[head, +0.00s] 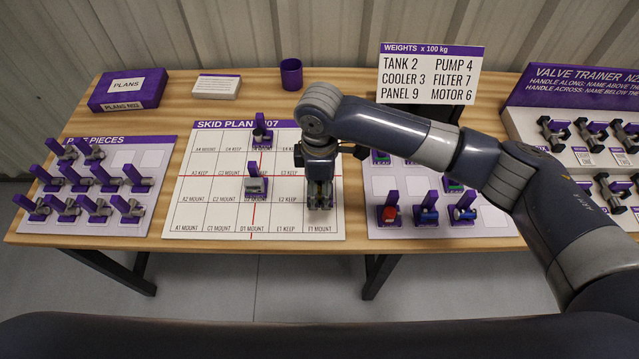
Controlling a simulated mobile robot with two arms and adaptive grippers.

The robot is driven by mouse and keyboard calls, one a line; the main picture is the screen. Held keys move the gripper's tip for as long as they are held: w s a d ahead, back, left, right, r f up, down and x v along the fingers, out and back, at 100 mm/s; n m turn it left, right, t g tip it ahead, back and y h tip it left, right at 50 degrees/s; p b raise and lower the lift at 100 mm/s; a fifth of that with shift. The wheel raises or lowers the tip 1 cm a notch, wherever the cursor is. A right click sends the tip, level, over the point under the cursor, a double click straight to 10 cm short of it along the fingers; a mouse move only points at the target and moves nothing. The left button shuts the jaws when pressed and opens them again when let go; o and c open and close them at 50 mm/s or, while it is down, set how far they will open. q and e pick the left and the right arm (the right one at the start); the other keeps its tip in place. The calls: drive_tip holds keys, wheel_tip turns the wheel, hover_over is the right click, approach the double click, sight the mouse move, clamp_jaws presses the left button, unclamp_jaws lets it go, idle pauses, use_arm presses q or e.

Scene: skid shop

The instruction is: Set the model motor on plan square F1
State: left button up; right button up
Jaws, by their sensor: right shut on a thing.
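My right gripper (320,203) points down over the right-hand column of the skid plan (210,190), just behind the square labelled F1 mount (320,229). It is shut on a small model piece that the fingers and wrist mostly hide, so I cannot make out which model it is. I cannot tell whether that piece touches the board. The F1 square at the front right corner of the plan looks bare. My left gripper is not in view.
Two models stand on the plan: one at the back (262,134), one near the middle (255,185). A parts board (410,231) with red and blue models lies right. A weights sign (430,73) stands behind.

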drive_tip(key=shift+f, duration=0.1)
drive_tip(key=shift+f, duration=0.4)
drive_tip(key=shift+f+b, duration=1.15)
drive_tip(key=shift+f, duration=1.1)
drive_tip(key=shift+f+b, duration=0.5)
drive_tip(key=shift+f, duration=1.25)
